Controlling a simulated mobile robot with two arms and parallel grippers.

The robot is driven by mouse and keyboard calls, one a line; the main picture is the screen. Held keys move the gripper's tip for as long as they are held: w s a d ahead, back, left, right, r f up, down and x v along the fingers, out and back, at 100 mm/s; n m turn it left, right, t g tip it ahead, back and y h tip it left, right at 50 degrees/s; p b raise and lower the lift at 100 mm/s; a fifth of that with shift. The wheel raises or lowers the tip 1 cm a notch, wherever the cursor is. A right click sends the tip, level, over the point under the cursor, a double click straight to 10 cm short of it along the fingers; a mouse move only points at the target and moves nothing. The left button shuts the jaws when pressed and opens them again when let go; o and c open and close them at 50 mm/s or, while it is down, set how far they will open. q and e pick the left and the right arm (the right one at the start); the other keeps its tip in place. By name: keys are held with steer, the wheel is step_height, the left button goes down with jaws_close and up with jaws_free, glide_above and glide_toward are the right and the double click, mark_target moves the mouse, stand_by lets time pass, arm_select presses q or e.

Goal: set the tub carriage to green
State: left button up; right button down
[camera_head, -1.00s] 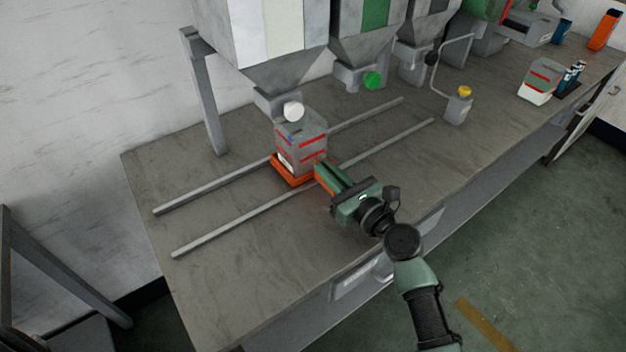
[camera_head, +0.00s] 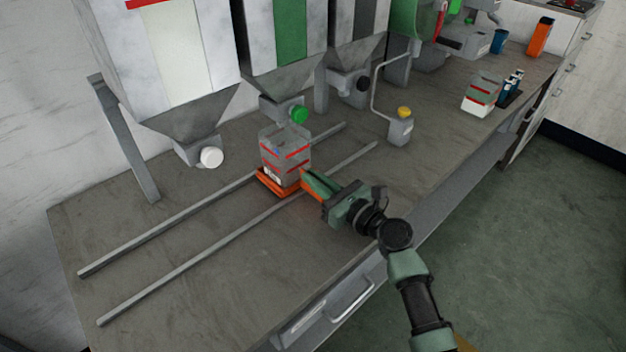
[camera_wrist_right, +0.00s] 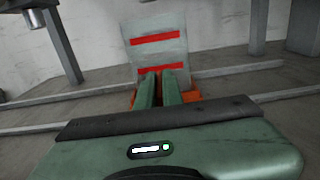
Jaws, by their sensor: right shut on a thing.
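The tub carriage (camera_head: 266,187) is an orange base on the two grey rails. A clear tub (camera_head: 284,151) with red bands stands upright on it; the tub also shows in the right wrist view (camera_wrist_right: 157,48). The carriage is just below and in front of the green hopper's green knob (camera_head: 299,114), right of the white knob (camera_head: 211,157). My right gripper (camera_head: 306,184) is shut on the carriage at its near right side; its fingers hide the gripped part. In the right wrist view, orange carriage (camera_wrist_right: 191,95) shows beside the fingers. My left gripper is not in view.
Hoppers with white, green (camera_head: 290,30) and dark (camera_head: 357,40) stripes stand along the back. A bent-arm device with a yellow cap (camera_head: 404,112) stands right of the rails (camera_head: 170,225). Another banded tub (camera_head: 482,95) stands farther right. The rails' left part is clear.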

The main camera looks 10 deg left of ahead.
steer(key=c, duration=1.6)
jaws_free()
steer(key=shift+o, duration=0.2)
steer(key=shift+s, duration=0.1)
steer(key=v, duration=0.7)
steer(key=shift+s+d, duration=0.2)
steer(key=shift+d, duration=0.15)
